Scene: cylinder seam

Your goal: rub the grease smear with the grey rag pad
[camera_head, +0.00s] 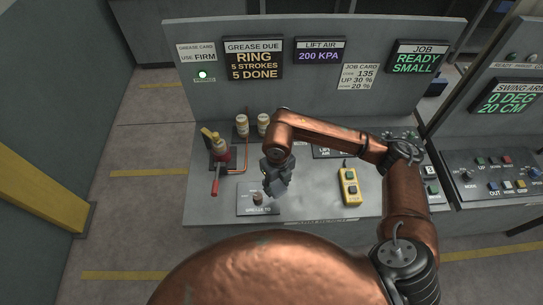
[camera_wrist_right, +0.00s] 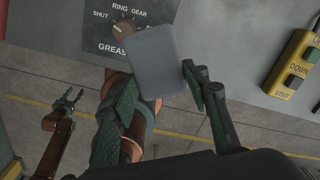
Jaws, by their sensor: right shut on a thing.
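My right gripper (camera_head: 275,188) is over the front part of the console, just right of the selector plate. In the right wrist view its fingers are shut on the grey rag pad (camera_wrist_right: 156,60), a flat rounded slab that hides part of the selector plate behind it. In the head view I cannot tell the pad apart from the dark gripper. My left gripper (camera_wrist_right: 68,98) shows at the left of the right wrist view, open and empty, below the console edge. I cannot make out the grease smear in either view.
The selector plate (camera_head: 245,208) has a small knob (camera_head: 258,198). A red-handled grease pump (camera_head: 217,158) stands left of it, with pale canisters (camera_head: 242,125) behind. A yellow pendant (camera_head: 350,186) lies to the right. The grey console top (camera_head: 310,202) between plate and pendant is clear.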

